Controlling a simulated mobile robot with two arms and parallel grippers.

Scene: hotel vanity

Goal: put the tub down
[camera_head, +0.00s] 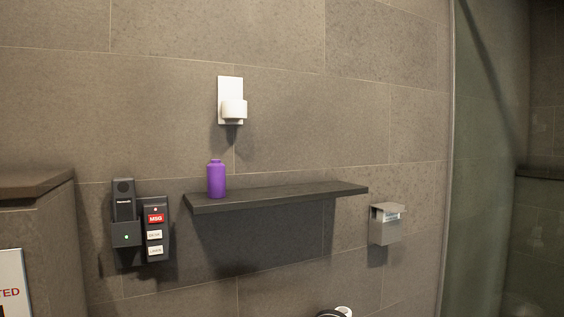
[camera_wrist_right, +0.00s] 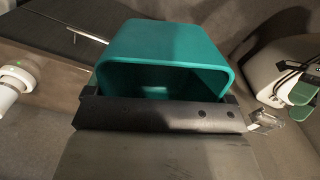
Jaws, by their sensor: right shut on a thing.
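The tub (camera_wrist_right: 172,42) is teal with rounded corners and fills the upper middle of the right wrist view. My right gripper (camera_wrist_right: 160,98) is shut on it, with the dark jaw bar across its near side. The tub is tilted in this view, and I look partly into its shaded inside. What lies under it is hidden. The tub and my right gripper do not show in the head view. My left gripper is in neither view.
A dark wall shelf (camera_head: 290,195) carries a purple bottle (camera_head: 216,180) at its left end; the rest is clear. A phone (camera_head: 124,205), a white wall fixture (camera_head: 232,104) and a metal box (camera_head: 386,224) are on the wall. White objects (camera_wrist_right: 268,68) show right in the wrist view.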

